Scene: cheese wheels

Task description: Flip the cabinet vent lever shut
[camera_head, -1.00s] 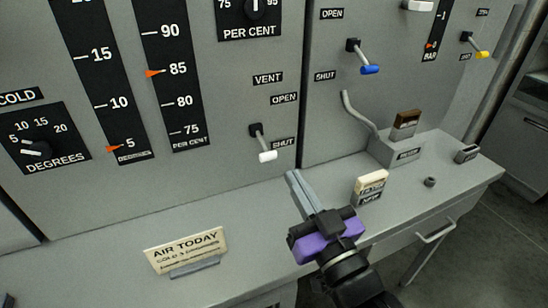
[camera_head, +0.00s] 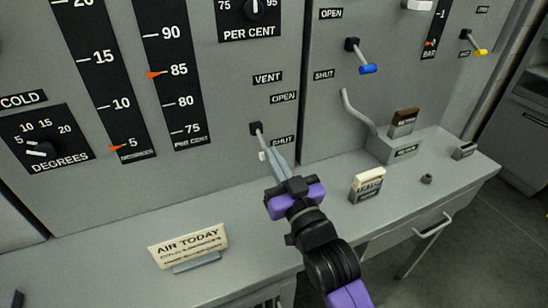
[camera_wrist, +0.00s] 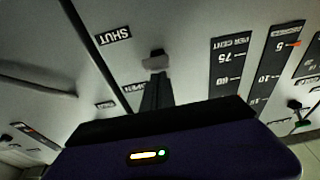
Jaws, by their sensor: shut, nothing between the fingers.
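The vent lever (camera_head: 257,137) is on the cabinet panel under the VENT label (camera_head: 267,78). It hangs down from a dark pivot, with its white tip beside the SHUT label (camera_head: 284,141) and below the OPEN label (camera_head: 284,97). My gripper (camera_head: 271,151) is shut and empty, its fingertips at the white tip and partly hiding it in the head view. I cannot tell whether they touch.
A blue-tipped lever (camera_head: 367,69) and a yellow-tipped lever (camera_head: 480,51) are on the panel to the right. The ledge below holds an AIR TODAY sign (camera_head: 187,246), a cream-topped block (camera_head: 368,181) and a bent pipe (camera_head: 358,113).

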